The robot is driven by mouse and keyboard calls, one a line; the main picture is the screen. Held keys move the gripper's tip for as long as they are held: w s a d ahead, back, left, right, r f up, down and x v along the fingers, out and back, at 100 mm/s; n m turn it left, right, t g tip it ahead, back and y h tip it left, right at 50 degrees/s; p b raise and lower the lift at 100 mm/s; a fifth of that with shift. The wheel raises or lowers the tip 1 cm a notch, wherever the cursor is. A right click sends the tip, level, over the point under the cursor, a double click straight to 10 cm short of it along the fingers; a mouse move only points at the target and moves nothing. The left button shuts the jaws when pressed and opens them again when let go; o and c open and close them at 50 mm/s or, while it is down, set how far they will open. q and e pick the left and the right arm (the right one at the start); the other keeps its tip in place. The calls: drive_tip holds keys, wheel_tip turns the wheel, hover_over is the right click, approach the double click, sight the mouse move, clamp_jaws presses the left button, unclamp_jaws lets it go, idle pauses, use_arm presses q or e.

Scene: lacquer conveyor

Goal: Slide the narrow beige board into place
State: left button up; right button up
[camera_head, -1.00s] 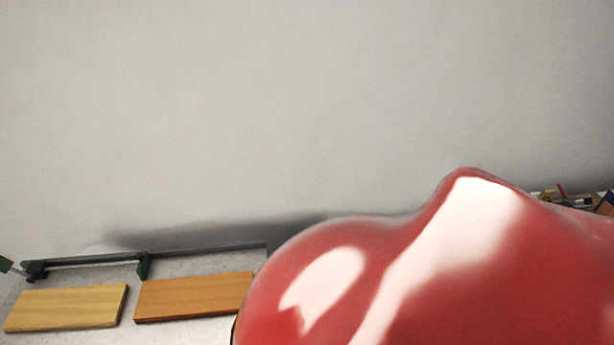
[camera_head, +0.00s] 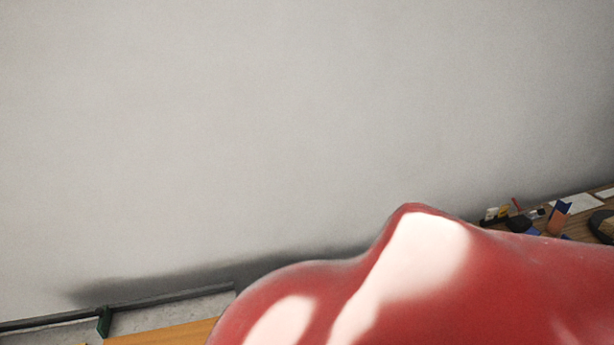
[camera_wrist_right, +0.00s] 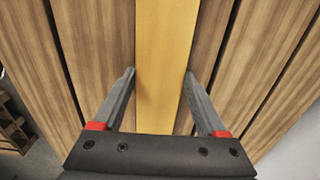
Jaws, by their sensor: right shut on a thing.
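The narrow beige board (camera_wrist_right: 166,28) shows in the right wrist view as a yellowish strip between wider brown wooden boards. My right gripper (camera_wrist_right: 160,74) is shut on this board, with one grey finger along each side of it. The far end of the board runs out of the top of the view. The near end is hidden behind the gripper body. My left gripper is in neither view.
Brown boards (camera_wrist_right: 92,45) flank the beige one, with dark gaps between some of them. In the head view, an orange-brown board (camera_head: 168,333) lies by a dark rail (camera_head: 165,298) with a green bracket (camera_head: 104,321). Small items clutter a wooden surface (camera_head: 582,225) at right. My red arm blocks much.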

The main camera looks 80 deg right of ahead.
drive_tip(key=shift+s+d, duration=1)
drive_tip(key=shift+s, duration=0.6)
drive_tip(key=shift+s+d, duration=0.95)
drive_tip(key=shift+s, duration=0.7)
drive_tip(key=shift+s+d, duration=1)
drive_tip(key=shift+s, duration=0.6)
drive_tip(key=o, duration=1.6)
drive_tip(key=shift+a, duration=0.1)
drive_tip(key=shift+c, duration=0.2)
drive_tip(key=shift+r, duration=0.15)
